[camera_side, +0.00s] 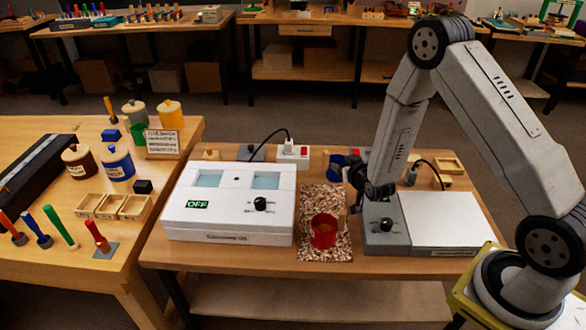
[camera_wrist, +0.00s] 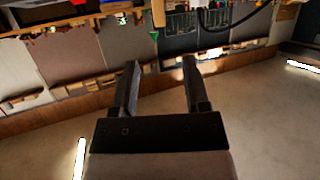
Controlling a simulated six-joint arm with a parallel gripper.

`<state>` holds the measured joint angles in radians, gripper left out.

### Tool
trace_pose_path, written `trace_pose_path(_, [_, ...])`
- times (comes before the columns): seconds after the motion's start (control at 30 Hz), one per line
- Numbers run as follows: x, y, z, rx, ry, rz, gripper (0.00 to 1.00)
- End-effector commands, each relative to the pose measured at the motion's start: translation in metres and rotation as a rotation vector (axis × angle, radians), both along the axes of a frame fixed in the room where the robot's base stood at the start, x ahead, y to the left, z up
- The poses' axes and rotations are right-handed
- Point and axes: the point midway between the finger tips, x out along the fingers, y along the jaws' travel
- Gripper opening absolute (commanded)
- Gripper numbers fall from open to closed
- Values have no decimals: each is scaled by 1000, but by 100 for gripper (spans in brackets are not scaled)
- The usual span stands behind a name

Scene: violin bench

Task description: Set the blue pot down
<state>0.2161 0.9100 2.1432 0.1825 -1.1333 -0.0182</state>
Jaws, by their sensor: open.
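A blue pot (camera_side: 335,169) stands at the back end of the speckled mat (camera_side: 310,255) in the side view, partly hidden by my gripper. My gripper (camera_side: 355,178) is beside it, just to its right; I cannot tell whether they touch. In the wrist view my gripper (camera_wrist: 157,82) has its two dark fingers apart with nothing between them. The blue pot cannot be made out in the wrist view. A red pot (camera_side: 323,231) stands on the front part of the mat.
A white box with a green OFF display (camera_side: 228,213) stands left of the mat. A grey-and-white device with a knob (camera_side: 433,222) stands to its right, close under my arm. A white switch box (camera_side: 293,154) is behind. The left table (camera_side: 75,255) holds jars, trays and tools.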

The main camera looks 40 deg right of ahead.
Motion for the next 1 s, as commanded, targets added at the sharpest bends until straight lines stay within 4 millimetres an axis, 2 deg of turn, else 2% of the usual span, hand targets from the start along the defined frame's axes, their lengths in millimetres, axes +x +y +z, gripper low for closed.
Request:
trace_pose_path(0.7, [-2, 2, 2, 3, 4, 2, 59])
trace_pose_path(0.87, [-2, 8, 7, 21, 37, 19, 59])
trace_pose_path(1.0, [-5, 21, 17, 52, 104, 52, 59])
